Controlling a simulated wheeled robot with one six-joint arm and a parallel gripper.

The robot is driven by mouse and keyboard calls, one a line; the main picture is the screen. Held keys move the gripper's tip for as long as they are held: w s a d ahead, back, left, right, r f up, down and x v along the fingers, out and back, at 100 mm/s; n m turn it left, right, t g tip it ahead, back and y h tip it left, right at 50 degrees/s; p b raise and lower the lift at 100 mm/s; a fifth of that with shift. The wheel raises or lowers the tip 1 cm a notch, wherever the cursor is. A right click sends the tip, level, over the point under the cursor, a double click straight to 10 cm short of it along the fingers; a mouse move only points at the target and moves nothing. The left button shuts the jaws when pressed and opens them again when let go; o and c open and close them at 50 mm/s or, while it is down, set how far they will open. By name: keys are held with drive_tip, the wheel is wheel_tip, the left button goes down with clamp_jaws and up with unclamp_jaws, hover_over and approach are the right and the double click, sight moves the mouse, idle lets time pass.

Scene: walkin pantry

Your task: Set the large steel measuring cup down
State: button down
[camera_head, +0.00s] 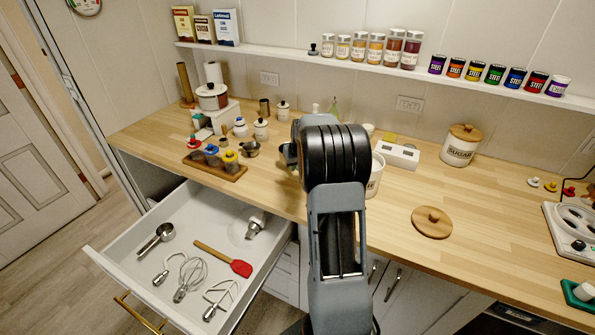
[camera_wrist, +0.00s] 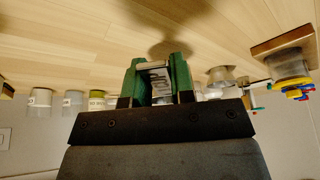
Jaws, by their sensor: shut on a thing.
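In the wrist view my gripper (camera_wrist: 155,64) has its two green fingers closed on the large steel measuring cup (camera_wrist: 157,77). Only a shiny steel piece of it shows between the fingers; the rest is hidden. A dark shadow lies on the wooden counter (camera_wrist: 90,45) just beyond the fingertips. Whether the cup touches the counter cannot be told. In the head view my arm covers most of the gripper, and only a dark edge (camera_head: 289,154) shows over the counter (camera_head: 290,195).
A smaller steel cup (camera_head: 250,149) stands left of my gripper, near a wooden board (camera_head: 232,174) with colourful-topped jars. A white canister (camera_head: 375,178) is close on the right. The open drawer (camera_head: 110,262) holds utensils. Counter around the wooden lid (camera_head: 431,226) is mostly free.

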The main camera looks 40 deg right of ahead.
drive_tip(key=shift+d+f, duration=0.1)
drive_tip(key=shift+f, duration=1.55)
drive_tip(key=shift+f, duration=0.15)
drive_tip(key=c, duration=1)
unclamp_jaws()
drive_tip(key=shift+r, duration=0.3)
drive_tip(key=v, duration=1.1)
drive_tip(key=s+a+r+n, duration=0.1)
drive_tip(key=s+a+r, duration=0.1)
drive_tip(key=s+a, duration=0.35)
drive_tip(key=s+a+r+n, duration=0.1)
drive_tip(key=s+a, duration=0.1)
drive_tip(key=a, duration=0.7)
drive_tip(key=shift+n+g+y, duration=0.3)
drive_tip(key=shift+n+y, duration=0.4)
drive_tip(key=s+a+f, duration=0.1)
drive_tip(key=s+a, duration=0.2)
drive_tip(key=s, duration=0.1)
drive_tip(key=s+a+f, duration=0.1)
drive_tip(key=s+a, duration=0.3)
drive_tip(key=s+a+f, duration=0.1)
drive_tip(key=s+a, duration=0.2)
drive_tip(key=s, duration=0.2)
drive_tip(key=shift+a+b, duration=0.3)
drive_tip(key=shift+b, duration=0.1)
